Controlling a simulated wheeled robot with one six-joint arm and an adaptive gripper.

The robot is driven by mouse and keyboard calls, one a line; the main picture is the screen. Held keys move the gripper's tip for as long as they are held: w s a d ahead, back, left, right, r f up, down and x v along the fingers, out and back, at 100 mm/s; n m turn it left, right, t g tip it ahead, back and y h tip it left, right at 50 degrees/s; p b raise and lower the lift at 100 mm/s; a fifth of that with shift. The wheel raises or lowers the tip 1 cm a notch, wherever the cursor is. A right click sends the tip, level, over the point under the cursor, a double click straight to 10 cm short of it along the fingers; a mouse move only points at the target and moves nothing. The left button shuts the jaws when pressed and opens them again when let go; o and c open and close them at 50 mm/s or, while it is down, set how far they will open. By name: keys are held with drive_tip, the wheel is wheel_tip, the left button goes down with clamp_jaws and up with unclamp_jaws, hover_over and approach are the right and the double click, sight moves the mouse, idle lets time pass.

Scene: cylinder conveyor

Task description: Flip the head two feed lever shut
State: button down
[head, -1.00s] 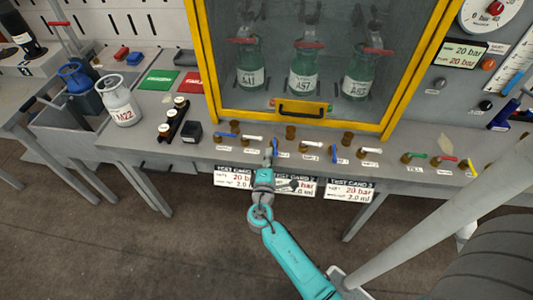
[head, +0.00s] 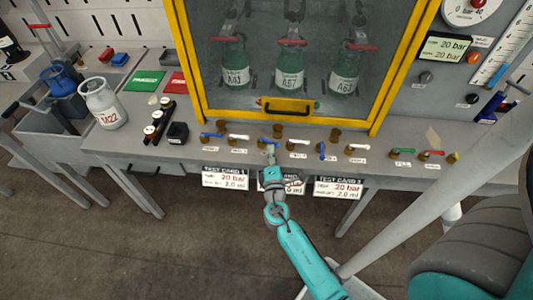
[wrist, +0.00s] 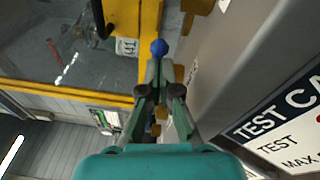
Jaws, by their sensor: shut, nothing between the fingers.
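A row of small coloured levers on brass valves runs along the front of the grey bench. The middle blue lever (head: 269,141) lies sideways, along the bench edge, and I take it as the head two feed lever; its label is too small to read. The left blue lever (head: 212,135) also lies sideways. The right blue lever (head: 322,150) points toward the front. My gripper (head: 270,155) is shut and empty, just in front of the middle blue lever. In the wrist view, a blue lever end (wrist: 158,47) shows right at my fingertips (wrist: 160,68); touching or not, I cannot tell.
White levers (head: 240,137) flank the blue ones closely. A yellow-framed cabinet (head: 290,121) with green bottles stands behind. Test cards (head: 225,180) hang below the bench edge. A grey bottle (head: 103,105) stands at left.

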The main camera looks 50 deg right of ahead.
drive_tip(key=shift+s+d, duration=0.15)
drive_tip(key=shift+d, duration=1.3)
